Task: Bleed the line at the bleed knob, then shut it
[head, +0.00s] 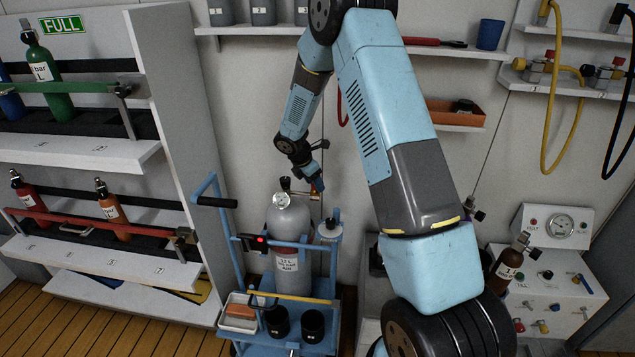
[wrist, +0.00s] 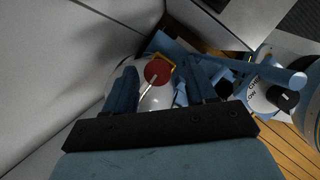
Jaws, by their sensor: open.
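A large grey cylinder (head: 285,228) stands upright in a blue cart. A round gauge (head: 281,200) and a dark valve knob (head: 285,183) sit at its top, with a brass-coloured fitting (head: 314,195) to the right. My gripper (head: 319,186) is just above and beside that fitting, right of the valve knob. In the wrist view, my gripper (wrist: 159,80) is open. A red round piece (wrist: 158,72) with a yellow edge and a pale rod shows between its fingers. I cannot tell whether this is the bleed knob, or whether the fingers touch it.
The blue cart (head: 205,188) carries a small tray and two dark cups. A rack with several bottles (head: 112,212) stands left.

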